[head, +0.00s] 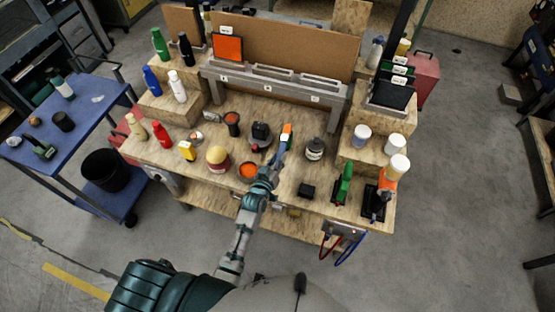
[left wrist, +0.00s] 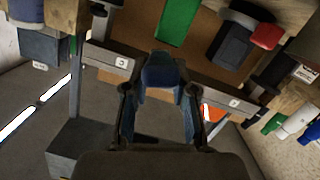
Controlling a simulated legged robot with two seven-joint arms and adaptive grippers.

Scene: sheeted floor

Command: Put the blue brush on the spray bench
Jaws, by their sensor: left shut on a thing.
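The blue brush (head: 283,147) has a blue body with an orange and white end pointing to the back of the bench. My left gripper (head: 272,171) reaches over the front of the wooden spray bench (head: 322,206) and is shut on the brush. In the left wrist view, its two fingers (left wrist: 160,104) close around a blue part of the brush (left wrist: 161,72). The brush is over the middle of the worktop; I cannot tell whether it touches the wood. My right gripper is in neither view.
A black-lidded jar (head: 315,149) stands right of the brush, and a dark device (head: 260,133) stands close on its left. An orange-topped pot (head: 249,171) is beside the gripper. Bare wood shows right of the jar. A blue cart (head: 88,150) stands left.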

